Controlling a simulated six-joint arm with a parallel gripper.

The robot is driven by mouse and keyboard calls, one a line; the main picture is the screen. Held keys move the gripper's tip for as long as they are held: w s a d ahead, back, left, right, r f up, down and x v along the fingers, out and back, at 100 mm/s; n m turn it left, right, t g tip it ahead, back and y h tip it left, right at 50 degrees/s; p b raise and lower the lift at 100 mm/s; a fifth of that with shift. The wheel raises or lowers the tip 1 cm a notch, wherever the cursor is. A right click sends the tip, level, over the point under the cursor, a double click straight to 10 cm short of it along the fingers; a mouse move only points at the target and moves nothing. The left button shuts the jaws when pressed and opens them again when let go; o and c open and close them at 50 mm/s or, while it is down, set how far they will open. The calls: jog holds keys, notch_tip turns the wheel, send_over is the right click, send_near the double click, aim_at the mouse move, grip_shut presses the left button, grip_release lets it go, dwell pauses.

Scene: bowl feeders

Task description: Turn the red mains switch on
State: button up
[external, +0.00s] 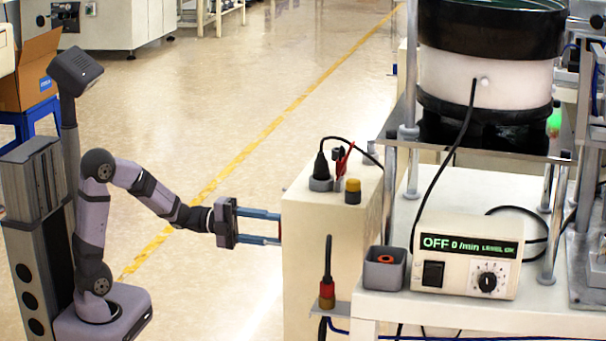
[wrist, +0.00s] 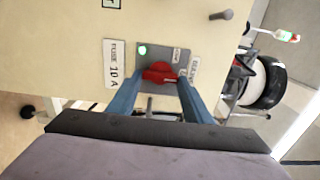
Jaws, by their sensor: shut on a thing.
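The red mains switch (wrist: 160,73) is a rotary knob on a grey plate on the side of the cream cabinet (external: 330,225). In the wrist view it sits between the two blue fingers of my gripper (wrist: 156,88), which is shut on it. A green light (wrist: 142,50) glows beside the knob. In the external view my gripper (external: 280,227) reaches the cabinet's left face, and the switch is hidden there. The controller (external: 466,257) on the bench reads "OFF 0 /min".
A black plug, a red-handled tool and a yellow-topped part (external: 353,191) stand on the cabinet top. The bowl feeder (external: 488,75) stands at the right.

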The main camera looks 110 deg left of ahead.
jog(key=o, duration=0.8)
jog(key=shift+s+p, duration=0.95)
jog(key=shift+s, duration=2.75)
